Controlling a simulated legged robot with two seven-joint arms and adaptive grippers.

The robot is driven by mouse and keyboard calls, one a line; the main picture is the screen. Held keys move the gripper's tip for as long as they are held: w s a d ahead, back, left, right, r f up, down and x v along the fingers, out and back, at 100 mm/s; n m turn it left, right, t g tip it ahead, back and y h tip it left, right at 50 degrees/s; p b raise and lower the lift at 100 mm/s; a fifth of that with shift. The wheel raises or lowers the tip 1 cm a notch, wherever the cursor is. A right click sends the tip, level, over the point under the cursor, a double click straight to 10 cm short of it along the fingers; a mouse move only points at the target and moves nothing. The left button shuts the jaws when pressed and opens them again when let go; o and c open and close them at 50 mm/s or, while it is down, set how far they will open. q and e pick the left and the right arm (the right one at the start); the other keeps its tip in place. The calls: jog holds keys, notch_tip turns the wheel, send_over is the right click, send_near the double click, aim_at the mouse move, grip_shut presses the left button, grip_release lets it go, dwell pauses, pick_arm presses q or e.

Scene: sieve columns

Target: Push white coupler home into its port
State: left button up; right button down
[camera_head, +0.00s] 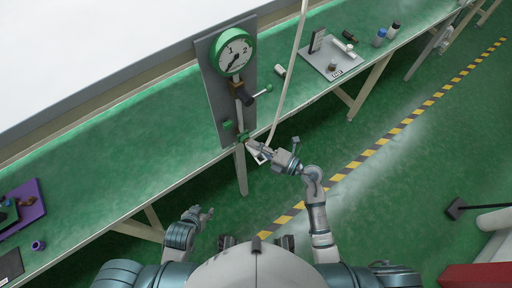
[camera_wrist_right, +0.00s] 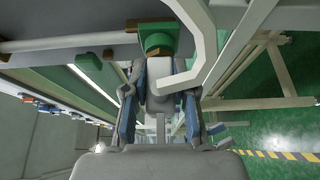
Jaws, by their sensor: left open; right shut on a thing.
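The white coupler (camera_wrist_right: 159,72) is held between the fingers of my right gripper (camera_wrist_right: 158,92), which is shut on it. In the right wrist view its far end meets or nearly meets a green port (camera_wrist_right: 157,38); I cannot tell how deep it sits. In the head view the port (camera_head: 243,137) is at the bottom of the grey gauge panel (camera_head: 213,90), and my right gripper (camera_head: 257,149) is just below and right of it. A white hose (camera_head: 288,80) runs down to the coupler. My left gripper (camera_head: 206,213) is open and empty, below the bench.
The panel carries a round green gauge (camera_head: 235,55) and a valve with a black handle (camera_head: 260,93). The green bench (camera_head: 130,140) holds a grey tray (camera_head: 331,67) with parts at right and a purple mat (camera_head: 27,205) at left.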

jog(key=shift+w+a, duration=0.1)
jog(key=c, duration=0.9)
grip_release()
jog(key=shift+o, duration=0.2)
